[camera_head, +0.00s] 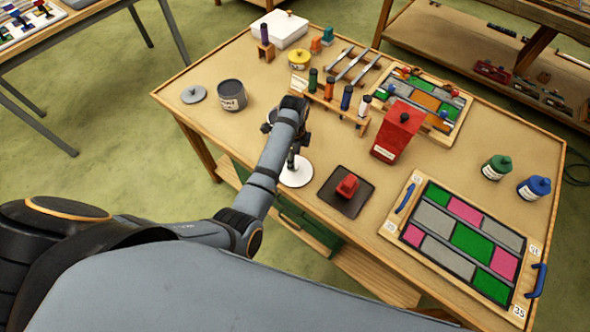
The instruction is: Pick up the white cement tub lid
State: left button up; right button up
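A round white disc (297,174), which looks like the white lid, is near the table's front edge, directly below my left gripper (292,160). The fingertips point down at the disc's middle and overlap it in the picture. I cannot tell whether they touch or grip it, or whether the disc rests on the table. A grey lid with a small knob (193,94) lies at the table's left corner, beside an open grey labelled tub (232,98). My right gripper is not in view.
A dark square pad (334,201) with a red object (347,186) lies right of the disc. A wooden rack of coloured tubes (330,102) stands behind. A red box (397,134) and a leaded panel (424,228) are farther right. The table between tub and front edge is clear.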

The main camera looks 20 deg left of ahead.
pick_arm(q)
notch_tip(320, 180, down, 5)
jog(key=shift+d+r+p, duration=0.1)
jog(key=shift+d+p, duration=0.05)
jog(key=shift+p, duration=0.45)
jog(key=shift+s, duration=0.1)
grip_shut()
jog(key=shift+r, duration=0.1)
